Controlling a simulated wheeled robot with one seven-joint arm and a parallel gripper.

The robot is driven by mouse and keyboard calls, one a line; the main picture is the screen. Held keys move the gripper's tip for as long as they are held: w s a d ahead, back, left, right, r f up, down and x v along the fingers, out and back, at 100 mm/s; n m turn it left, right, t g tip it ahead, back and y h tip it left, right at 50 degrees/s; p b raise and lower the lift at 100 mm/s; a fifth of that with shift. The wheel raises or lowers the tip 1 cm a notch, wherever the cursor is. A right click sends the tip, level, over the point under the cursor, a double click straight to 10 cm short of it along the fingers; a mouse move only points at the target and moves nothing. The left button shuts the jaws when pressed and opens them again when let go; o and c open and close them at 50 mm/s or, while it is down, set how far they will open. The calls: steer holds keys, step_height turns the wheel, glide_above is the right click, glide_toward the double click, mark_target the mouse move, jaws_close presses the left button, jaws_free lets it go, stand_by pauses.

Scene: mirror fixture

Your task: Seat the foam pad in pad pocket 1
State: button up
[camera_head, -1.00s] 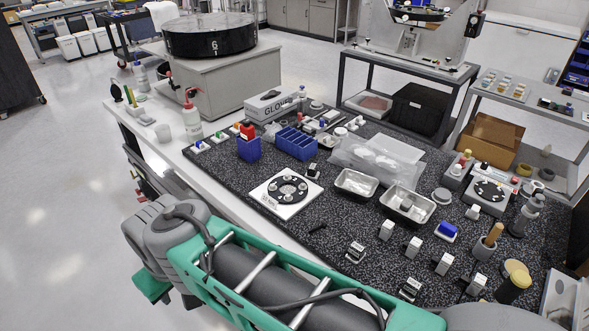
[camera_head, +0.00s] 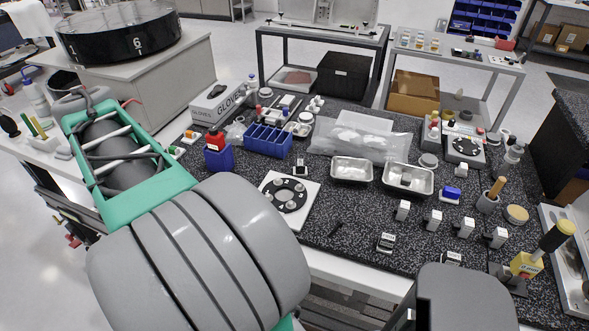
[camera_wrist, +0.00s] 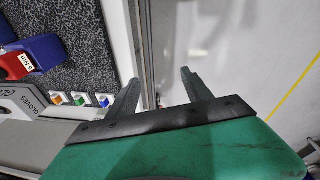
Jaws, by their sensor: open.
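A white square plate (camera_head: 313,187) lies on the dark speckled bench top in the head view. It carries a black ring (camera_head: 285,196) with several round grey discs on it. Pocket numbers are too small to read, and I cannot pick out the foam pad for sure. My gripper (camera_wrist: 160,78) shows in the wrist view with its two dark fingers spread apart and nothing between them. It hangs beyond the bench edge, over the pale floor. In the head view my gripper is not visible, and my arm covers the lower left.
A blue divided bin (camera_head: 268,141) and a gloves box (camera_head: 217,101) stand behind the plate. Two metal trays (camera_head: 352,170) lie to its right. Several small labelled blocks (camera_head: 403,210) stand near the front edge. A red-topped blue holder (camera_wrist: 38,52) shows near my gripper.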

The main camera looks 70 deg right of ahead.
steer(key=s+d, duration=0.3)
steer(key=d, duration=0.9)
steer(key=n+g+y+b, duration=0.1)
steer(key=n+g, duration=0.1)
glide_above(300, 162)
steer(key=shift+w+f, duration=0.25)
steer(key=shift+f, duration=1)
steer(key=f, duration=0.7)
steer(key=shift+s+a, duration=0.1)
steer(key=shift+s, duration=0.25)
steer(key=shift+f, duration=0.2)
jaws_close()
